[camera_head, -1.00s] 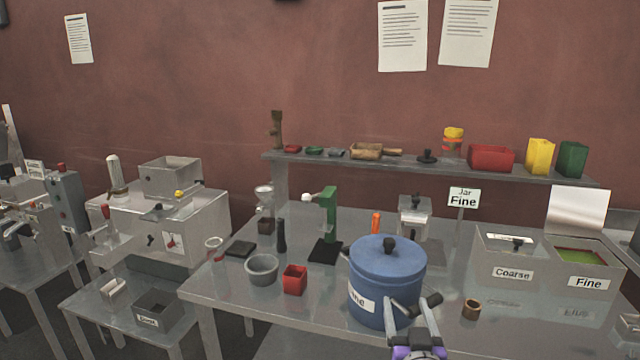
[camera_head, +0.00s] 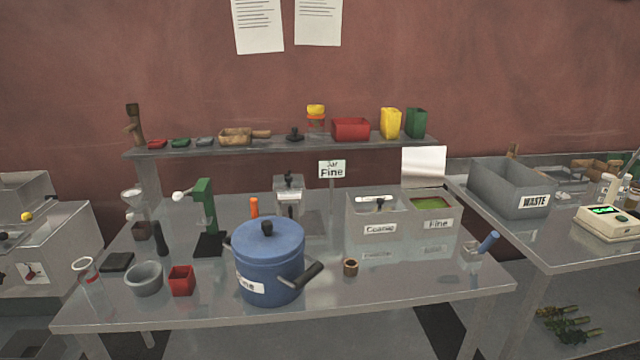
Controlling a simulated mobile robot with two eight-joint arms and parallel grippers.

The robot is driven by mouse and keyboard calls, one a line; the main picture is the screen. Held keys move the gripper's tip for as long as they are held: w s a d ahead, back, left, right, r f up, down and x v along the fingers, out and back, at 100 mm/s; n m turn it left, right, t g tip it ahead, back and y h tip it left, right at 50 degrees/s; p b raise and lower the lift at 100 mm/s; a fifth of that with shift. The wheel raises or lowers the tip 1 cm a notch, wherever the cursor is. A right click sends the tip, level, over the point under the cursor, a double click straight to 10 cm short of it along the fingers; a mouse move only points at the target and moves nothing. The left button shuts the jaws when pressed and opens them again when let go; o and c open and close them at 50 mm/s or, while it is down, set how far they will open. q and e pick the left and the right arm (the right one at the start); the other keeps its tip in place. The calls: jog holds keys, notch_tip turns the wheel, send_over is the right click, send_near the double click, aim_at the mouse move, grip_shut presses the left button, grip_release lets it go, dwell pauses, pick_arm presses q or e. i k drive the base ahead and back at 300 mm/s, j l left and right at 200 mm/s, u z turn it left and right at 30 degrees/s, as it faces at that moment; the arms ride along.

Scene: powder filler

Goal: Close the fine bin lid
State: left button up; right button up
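The fine bin (camera_head: 438,224) is the right half of a grey double bin on the table, with a "Fine" label on its front. Its lid (camera_head: 424,166) stands upright at the back, so the bin is open and green contents show inside. The coarse bin (camera_head: 378,229) adjoins it on the left, with a small scoop-like object lying across its top. Neither of my grippers shows in the current view.
A blue lidded pot (camera_head: 268,265) with a side handle stands on the table left of the bins. A small brown ring (camera_head: 351,267) and a blue-handled tool (camera_head: 487,243) are nearby. A "Jar Fine" sign (camera_head: 331,169) stands behind. A grey waste bin (camera_head: 512,187) is on the right table.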

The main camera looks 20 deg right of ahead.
aim_at(421, 167)
jog(key=z, duration=1.45)
